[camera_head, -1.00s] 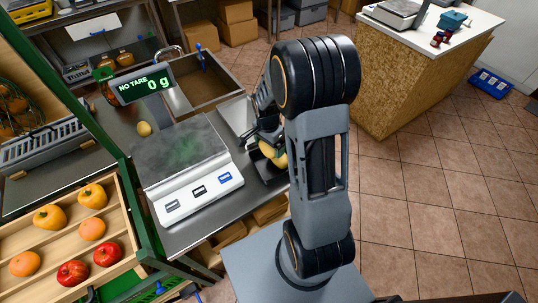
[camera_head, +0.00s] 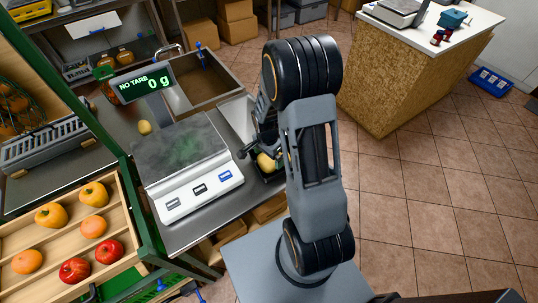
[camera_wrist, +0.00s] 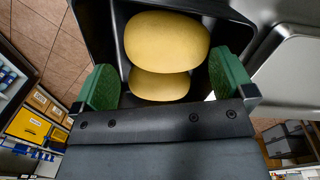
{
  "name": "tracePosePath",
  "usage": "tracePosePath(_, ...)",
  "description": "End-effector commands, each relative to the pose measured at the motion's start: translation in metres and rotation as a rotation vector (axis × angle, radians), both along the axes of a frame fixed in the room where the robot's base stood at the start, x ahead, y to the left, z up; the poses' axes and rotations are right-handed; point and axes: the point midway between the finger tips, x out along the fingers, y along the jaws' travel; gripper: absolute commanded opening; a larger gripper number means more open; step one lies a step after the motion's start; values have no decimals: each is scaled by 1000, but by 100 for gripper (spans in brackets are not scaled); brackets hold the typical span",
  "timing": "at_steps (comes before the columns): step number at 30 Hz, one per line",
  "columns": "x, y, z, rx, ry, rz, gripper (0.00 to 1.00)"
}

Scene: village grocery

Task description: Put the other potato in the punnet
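A dark punnet (camera_wrist: 92,30) stands at the right end of the counter, past the scale, partly hidden by my arm in the head view. Two yellow potatoes show in it in the wrist view: a nearer one (camera_wrist: 167,42) and one partly covered by it (camera_wrist: 158,86). One potato (camera_head: 266,162) shows there in the head view. My gripper (camera_wrist: 168,72) is over the punnet with its green-padded fingers spread on either side of the potatoes. Another small yellow potato-like item (camera_head: 144,127) lies on the counter left of the scale.
A metal sink (camera_head: 203,82) is behind. A fruit crate (camera_head: 128,222) stands at left.

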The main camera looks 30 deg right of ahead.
Motion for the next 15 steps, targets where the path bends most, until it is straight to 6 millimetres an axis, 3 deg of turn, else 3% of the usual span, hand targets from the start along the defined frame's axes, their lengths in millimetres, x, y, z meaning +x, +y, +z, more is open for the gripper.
tracePosePath(8,1,0,6,-1,-3,0,100)
tracePosePath(15,5,1,46,-2,-7,0,100)
